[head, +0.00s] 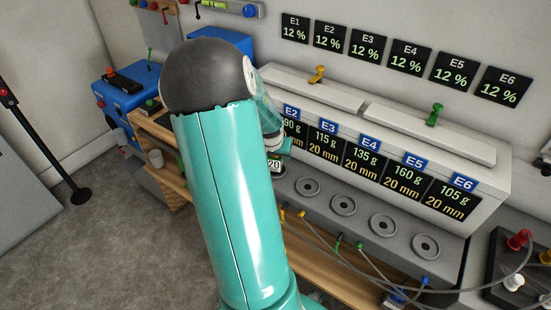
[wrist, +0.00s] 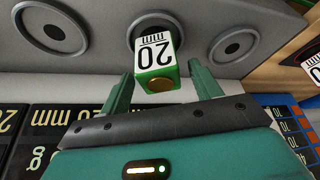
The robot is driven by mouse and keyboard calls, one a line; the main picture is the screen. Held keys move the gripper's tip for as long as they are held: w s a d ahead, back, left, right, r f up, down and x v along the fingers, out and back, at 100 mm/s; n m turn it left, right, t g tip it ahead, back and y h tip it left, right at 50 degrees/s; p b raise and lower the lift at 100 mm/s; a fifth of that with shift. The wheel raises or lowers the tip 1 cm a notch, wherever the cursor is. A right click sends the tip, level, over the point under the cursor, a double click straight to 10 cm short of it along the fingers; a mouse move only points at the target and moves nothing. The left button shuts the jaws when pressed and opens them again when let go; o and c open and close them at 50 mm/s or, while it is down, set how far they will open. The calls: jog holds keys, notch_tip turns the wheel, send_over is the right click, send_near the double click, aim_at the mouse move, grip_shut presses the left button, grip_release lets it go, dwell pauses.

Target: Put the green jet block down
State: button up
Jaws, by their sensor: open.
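The green jet block (wrist: 155,66) has green edges, a white face marked "20 mm" and a round gold disc. In the wrist view it stands at a round grey pad (wrist: 150,22) on the grey ledge, in front of the pad's middle. My gripper (wrist: 161,72) is open, with one finger on each side of the block and a visible gap on both sides. In the head view only the block's "20" label (head: 274,163) shows beside my arm. My arm hides the rest of the block and most of the gripper there.
More round pads (head: 343,205) run along the ledge to the right, empty. Behind them stands a white cabinet with labelled displays (head: 366,158). Another white-labelled block (wrist: 313,66) is at the wrist view's right edge. Cables (head: 330,245) cross in front of the ledge.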

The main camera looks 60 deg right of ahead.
jog(key=w+v, duration=0.1)
jog(key=v, duration=0.8)
jog(key=shift+s+a+r, duration=0.15)
jog(key=shift+s+r, duration=0.15)
jog(key=shift+s, duration=0.2)
jog(key=w+a+r+n+t+y, duration=0.1)
jog(key=w+a+r+n, duration=0.2)
jog(key=a, duration=0.5)
jog(key=w+a+r+n+t+y, duration=0.1)
jog(key=w+a+r, duration=0.1)
jog(key=w+a, duration=0.4)
jog(key=w+a+r+n+t+y, duration=0.1)
jog(key=w+a+r+n, duration=0.15)
jog(key=a, duration=0.65)
jog(key=s+a+r+n, duration=0.2)
jog(key=a+n, duration=0.1)
jog(key=a, duration=0.4)
jog(key=s+a+r+n+t+y, duration=0.1)
jog(key=s+a+r+n, duration=0.1)
jog(key=a, duration=0.5)
jog(key=s+a+r+n, duration=0.2)
jog(key=s+a+n, duration=0.1)
jog(key=a, duration=0.5)
jog(key=shift+r+n, duration=0.25)
jog(key=shift+n, duration=0.1)
